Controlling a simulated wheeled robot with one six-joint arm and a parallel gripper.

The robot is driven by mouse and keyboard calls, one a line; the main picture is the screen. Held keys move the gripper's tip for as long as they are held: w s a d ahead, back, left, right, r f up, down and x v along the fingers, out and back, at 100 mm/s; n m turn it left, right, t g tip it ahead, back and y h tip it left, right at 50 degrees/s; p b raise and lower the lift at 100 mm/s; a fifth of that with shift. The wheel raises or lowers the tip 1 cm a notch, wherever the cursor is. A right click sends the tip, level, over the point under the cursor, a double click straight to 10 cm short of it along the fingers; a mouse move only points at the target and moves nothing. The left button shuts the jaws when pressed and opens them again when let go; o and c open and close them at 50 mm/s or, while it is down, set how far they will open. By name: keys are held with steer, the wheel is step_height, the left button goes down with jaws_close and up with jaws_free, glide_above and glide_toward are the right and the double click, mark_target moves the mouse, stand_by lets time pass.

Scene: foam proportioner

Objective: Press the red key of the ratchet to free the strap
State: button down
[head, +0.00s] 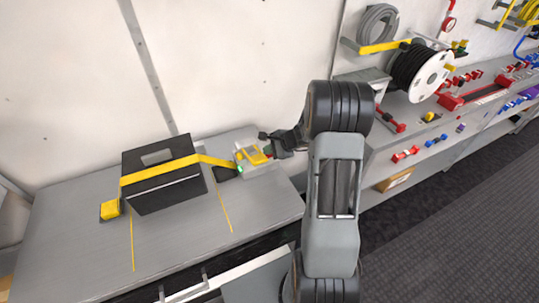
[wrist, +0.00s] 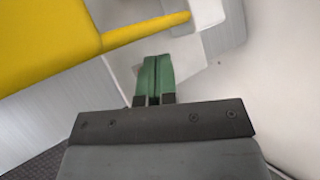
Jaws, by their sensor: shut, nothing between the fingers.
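The ratchet (head: 250,155) sits on a pale block at the right end of the bench, with a yellow frame. A yellow strap (head: 215,161) runs to it over a black case (head: 160,178). A small green spot shows on the ratchet's left side. My gripper (wrist: 154,72) is shut and empty, its green fingertips together. In the wrist view, the ratchet's large yellow part (wrist: 45,35) is at upper left, with a yellow bar reaching above my fingertips. In the head view, my gripper is at the ratchet's right side. I cannot make out the red key clearly; contact cannot be told.
A yellow block (head: 110,209) is at the strap's left end. The grey bench (head: 75,245) is clear in front of the case, apart from thin yellow lines. A wall stands close behind. A shelf at right holds a cable reel (head: 428,75) and several red fittings.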

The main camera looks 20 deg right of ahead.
steer(key=shift+f, duration=0.2)
steer(key=shift+r, duration=0.1)
stand_by(0.4)
steer(key=shift+r+p, duration=0.35)
steer(key=shift+r, duration=0.45)
steer(key=shift+r, duration=0.1)
steer(key=shift+r+p, duration=1.65)
steer(key=shift+r, duration=0.7)
